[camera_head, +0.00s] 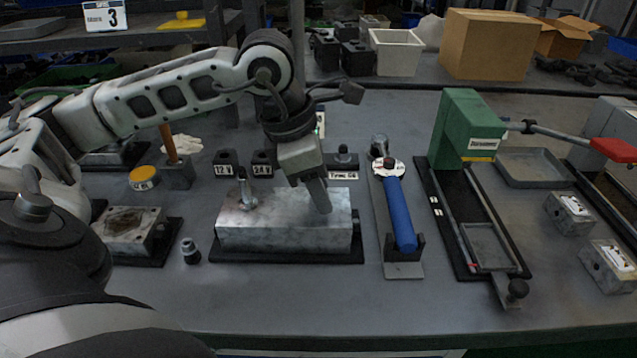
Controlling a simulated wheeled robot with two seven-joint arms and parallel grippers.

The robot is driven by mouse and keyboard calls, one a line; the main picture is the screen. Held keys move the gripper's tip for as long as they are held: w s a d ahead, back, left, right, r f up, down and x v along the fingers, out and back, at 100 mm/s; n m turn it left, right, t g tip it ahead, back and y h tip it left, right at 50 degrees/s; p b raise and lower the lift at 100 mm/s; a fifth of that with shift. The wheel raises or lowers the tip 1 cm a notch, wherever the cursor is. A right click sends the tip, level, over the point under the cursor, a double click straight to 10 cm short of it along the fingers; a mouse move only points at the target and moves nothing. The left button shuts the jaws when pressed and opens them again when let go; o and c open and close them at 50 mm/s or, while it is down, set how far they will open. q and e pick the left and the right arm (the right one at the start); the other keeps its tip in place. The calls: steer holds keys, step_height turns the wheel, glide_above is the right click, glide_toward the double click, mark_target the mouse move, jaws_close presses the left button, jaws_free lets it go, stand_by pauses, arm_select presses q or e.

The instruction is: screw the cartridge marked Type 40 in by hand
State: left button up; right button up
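A grey metal valve block (285,232) lies on a black base in the middle of the bench. A small metal cartridge-like part (244,190) stands upright on its left end. My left gripper (320,200) points down at the block's top, right of the middle. Its fingers overlap in this view, so I cannot tell their opening or whether they hold something. A dark holder with a black-topped part (343,158) stands behind the block; its label (343,176) begins with "Type", but the number is unclear. I cannot read "Type 40" anywhere. My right gripper is not in view.
A blue-handled tool (400,215) rests on a stand at the right. Beyond it stands a green fixture (468,128) with a red-ended lever (612,150). A small metal fitting (190,251) and another block (130,230) are at the left. The front bench strip is clear.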

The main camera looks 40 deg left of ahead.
arm_select(q)
steer(key=shift+a, duration=0.15)
stand_by(0.5)
steer(key=shift+c, duration=0.4)
jaws_close()
steer(key=m+g+h, duration=0.1)
steer(key=m, duration=0.4)
steer(key=m+g, duration=0.1)
steer(key=m, duration=0.4)
steer(key=shift+w+g, duration=0.15)
steer(key=shift+g, duration=0.25)
steer(key=m, duration=0.2)
steer(key=m+g, duration=0.1)
steer(key=m, duration=0.2)
steer(key=shift+m+g, duration=0.3)
steer(key=m, duration=0.3)
steer(key=m+g+y, duration=0.1)
steer(key=m, duration=0.2)
steer(key=shift+w+y, duration=0.1)
steer(key=shift+y, duration=0.2)
